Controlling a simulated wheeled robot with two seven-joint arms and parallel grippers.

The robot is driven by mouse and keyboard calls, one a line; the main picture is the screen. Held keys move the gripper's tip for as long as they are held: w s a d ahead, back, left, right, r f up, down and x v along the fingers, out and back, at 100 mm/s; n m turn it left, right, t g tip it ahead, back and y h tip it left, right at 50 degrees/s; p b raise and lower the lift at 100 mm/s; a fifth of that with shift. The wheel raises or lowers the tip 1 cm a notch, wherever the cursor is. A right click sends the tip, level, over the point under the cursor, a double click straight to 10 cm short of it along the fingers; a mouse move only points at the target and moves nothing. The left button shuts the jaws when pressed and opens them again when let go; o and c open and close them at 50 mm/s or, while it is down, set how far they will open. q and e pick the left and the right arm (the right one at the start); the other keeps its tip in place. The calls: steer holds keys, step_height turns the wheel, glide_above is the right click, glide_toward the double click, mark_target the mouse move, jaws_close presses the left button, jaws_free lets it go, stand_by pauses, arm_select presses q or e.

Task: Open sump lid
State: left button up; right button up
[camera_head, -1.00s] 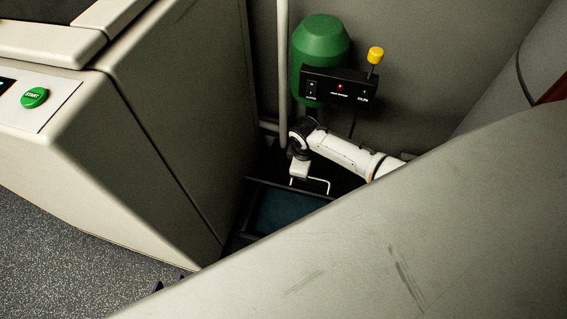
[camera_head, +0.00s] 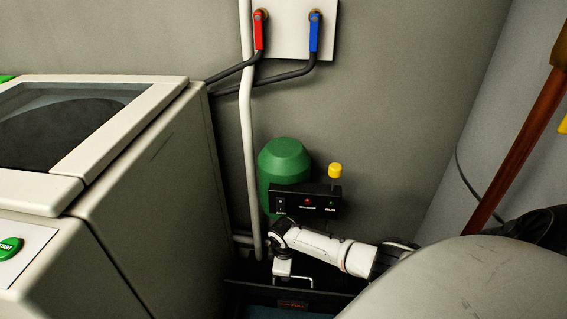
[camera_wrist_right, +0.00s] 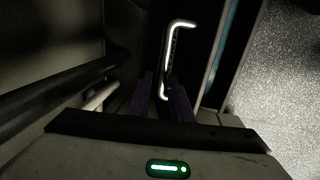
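The sump lid is a dark panel, seen in the head view (camera_head: 325,275) behind the bluish strip at the bottom edge. I cannot tell its exact tilt. Its pale bent-bar handle (camera_head: 300,282) is just below my right gripper's wrist. In the right wrist view the handle (camera_wrist_right: 167,60) stands out bright against the dark panel (camera_wrist_right: 196,60). My right gripper (camera_wrist_right: 161,82) has its dark fingers apart, one on each side of the handle's near end. A gap seems to show around the bar, so I see no firm hold. My left gripper is out of view.
A white machine (camera_head: 165,190) stands close on the left. Behind the arm are a green tank (camera_head: 285,162), a black control box (camera_head: 305,200) with a yellow knob (camera_head: 335,171), and a white pipe (camera_head: 249,130). A large pale rounded shape covers the lower right.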

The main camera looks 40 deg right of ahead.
steer(key=shift+o, duration=0.7)
steer(key=shift+f, duration=0.15)
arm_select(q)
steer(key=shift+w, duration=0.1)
arm_select(e)
steer(key=shift+a, duration=0.1)
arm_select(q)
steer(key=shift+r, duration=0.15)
arm_select(e)
steer(key=shift+r, duration=0.2)
